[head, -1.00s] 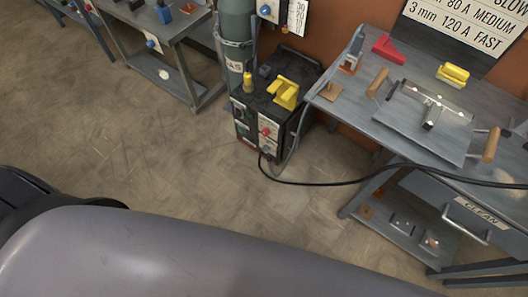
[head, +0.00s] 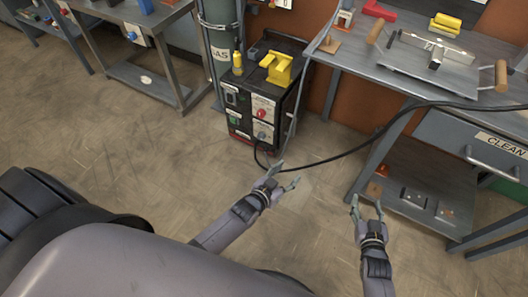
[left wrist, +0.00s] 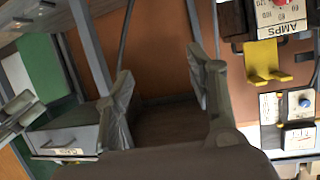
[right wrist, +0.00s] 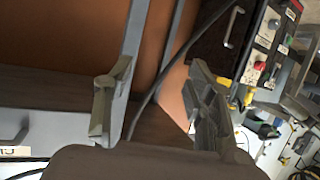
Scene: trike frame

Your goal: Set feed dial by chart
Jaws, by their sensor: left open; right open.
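The black welding machine (head: 236,98) stands on the floor beyond my grippers. Its front has a red knob (head: 262,113) on a white plate and a grey-blue knob (head: 262,135) on a plate below; their labels and settings are too small to read. My left gripper (head: 288,175) is open and empty, in front of the machine and apart from it. My right gripper (head: 366,201) is open and empty, beside the workbench's lower shelf. The left wrist view shows a red knob (left wrist: 281,3) marked AMPS and a blue dial (left wrist: 305,102). The chart is outside the head view.
A black cable (head: 345,150) runs from the machine toward the workbench (head: 345,62) at right. The bench has a CLEAN drawer (head: 470,150) and a lower shelf (head: 400,170). A gas cylinder (head: 218,45) stands behind the machine. Floor at left is clear.

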